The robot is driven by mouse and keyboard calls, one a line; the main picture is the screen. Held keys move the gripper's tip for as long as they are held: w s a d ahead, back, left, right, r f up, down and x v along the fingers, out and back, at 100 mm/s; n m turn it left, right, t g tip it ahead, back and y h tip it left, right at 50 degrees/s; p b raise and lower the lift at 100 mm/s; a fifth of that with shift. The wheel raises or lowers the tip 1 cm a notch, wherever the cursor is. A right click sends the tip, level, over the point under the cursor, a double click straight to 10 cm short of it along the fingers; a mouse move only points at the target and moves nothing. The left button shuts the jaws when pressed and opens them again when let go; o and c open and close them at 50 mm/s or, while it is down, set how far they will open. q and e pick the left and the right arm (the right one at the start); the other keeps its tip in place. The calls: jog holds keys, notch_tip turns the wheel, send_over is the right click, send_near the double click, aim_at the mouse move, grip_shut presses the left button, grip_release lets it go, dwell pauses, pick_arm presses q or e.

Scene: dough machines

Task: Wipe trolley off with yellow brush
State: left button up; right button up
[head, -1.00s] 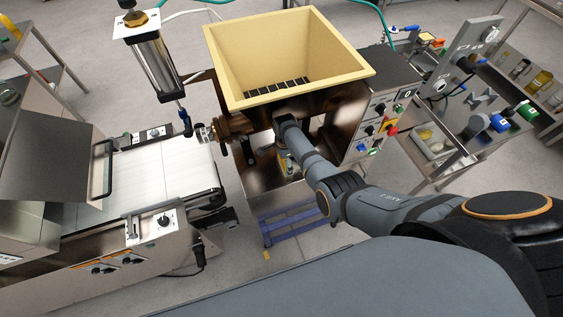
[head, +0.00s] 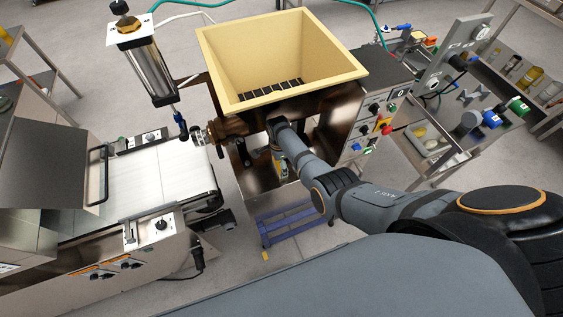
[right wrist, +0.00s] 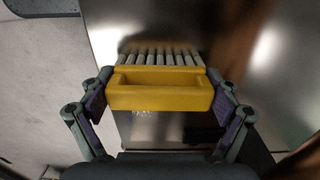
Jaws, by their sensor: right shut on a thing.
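My right gripper (right wrist: 160,92) is shut on the yellow brush (right wrist: 160,101), with one finger at each end of its block. The brush's pale bristles (right wrist: 160,58) point away from the wrist, at a shiny steel surface (right wrist: 120,20). I cannot tell whether they touch it. In the head view my right gripper (head: 279,163) is small and partly hidden, low in front of the steel machine under the cream hopper (head: 225,75). A blue wheeled-looking frame (head: 287,221), perhaps the trolley, stands on the floor below. My left gripper is not in view.
A conveyor with a white belt (head: 165,180) stands to the left. A control panel (head: 372,122) with buttons is right of the hopper. Steel shelves with containers (head: 432,142) stand further right. Grey floor (head: 330,238) is free near the blue frame.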

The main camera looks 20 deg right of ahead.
aim_at(292, 173)
jog(key=shift+s+a+f, duration=0.15)
jog(key=shift+a, duration=1.3)
jog(key=shift+d, duration=1.15)
jog(key=shift+w+d+r+p, duration=0.1)
jog(key=shift+d+p, duration=0.15)
jog(key=shift+d, duration=0.75)
jog(key=shift+w+d+r+p, duration=0.1)
jog(key=shift+d+p, duration=0.15)
jog(key=shift+d, duration=0.75)
jog(key=shift+s+a+r+p, duration=0.15)
jog(key=shift+s+a+p, duration=0.15)
jog(key=shift+p, duration=0.15)
jog(key=shift+s+a+p, duration=0.75)
jog(key=shift+s+p, duration=0.35)
jog(key=shift+p, duration=0.1)
jog(key=shift+s+a, duration=0.15)
jog(key=shift+s, duration=0.15)
jog(key=shift+s+a+f, duration=0.1)
jog(key=shift+s+f, duration=0.05)
jog(key=shift+f, duration=0.05)
jog(key=shift+d+f, duration=0.1)
jog(key=shift+d, duration=0.35)
jog(key=shift+s+d+f, duration=0.1)
jog(key=shift+d+f, duration=0.05)
jog(key=shift+d, duration=1)
